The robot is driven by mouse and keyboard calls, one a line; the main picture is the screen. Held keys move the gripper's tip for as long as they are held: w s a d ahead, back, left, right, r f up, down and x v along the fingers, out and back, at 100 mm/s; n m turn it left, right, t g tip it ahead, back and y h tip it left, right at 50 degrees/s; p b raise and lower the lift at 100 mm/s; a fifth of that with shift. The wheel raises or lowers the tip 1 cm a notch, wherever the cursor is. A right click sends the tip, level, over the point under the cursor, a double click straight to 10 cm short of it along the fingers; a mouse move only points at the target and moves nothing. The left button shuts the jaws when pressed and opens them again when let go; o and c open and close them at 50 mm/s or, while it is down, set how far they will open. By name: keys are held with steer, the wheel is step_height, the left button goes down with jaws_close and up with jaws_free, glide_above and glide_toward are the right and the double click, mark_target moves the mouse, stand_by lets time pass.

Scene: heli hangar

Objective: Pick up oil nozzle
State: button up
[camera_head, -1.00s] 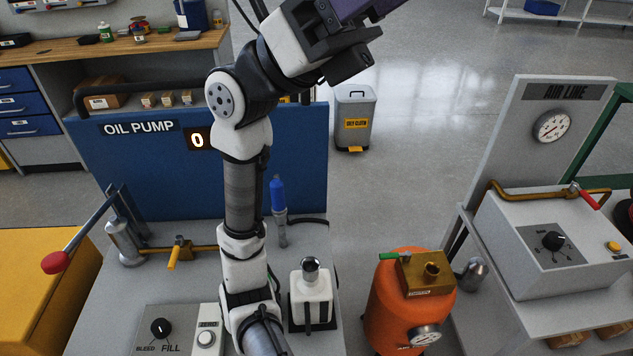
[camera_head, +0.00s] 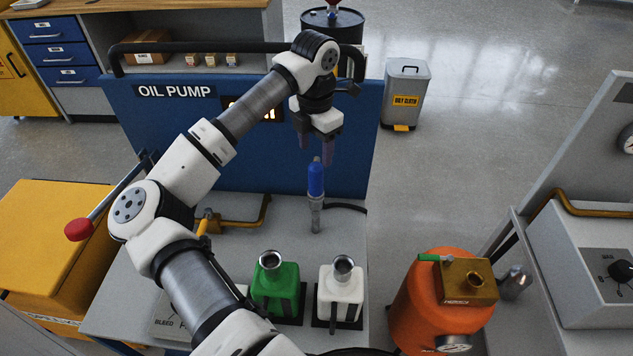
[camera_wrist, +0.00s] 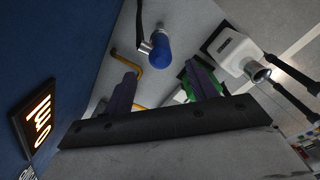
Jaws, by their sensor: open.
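The oil nozzle (camera_head: 316,183) has a blue grip and a grey metal lower part. It stands upright on the grey bench in front of the blue oil pump panel, with a black hose at its side. My gripper (camera_head: 314,160) points down just above the nozzle, its two fingers apart and empty. In the wrist view the nozzle's blue end (camera_wrist: 160,46) shows beyond and between the two open fingers (camera_wrist: 163,82). I cannot tell exactly how far the fingertips are from the nozzle's top.
A green container (camera_head: 276,283) and a white container (camera_head: 341,290) stand on the bench in front of the nozzle. The blue panel (camera_head: 235,150) rises close behind it. An orange tank (camera_head: 425,305) is at the right. A lever with a red knob (camera_head: 78,230) is at the left.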

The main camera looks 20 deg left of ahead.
mark_target(316, 176)
step_height(316, 176, down, 9)
steer(key=p, duration=0.2)
steer(key=shift+f+p, duration=0.2)
steer(key=shift+p, duration=0.1)
jaws_close()
stand_by(0.4)
steer(key=shift+r, duration=0.1)
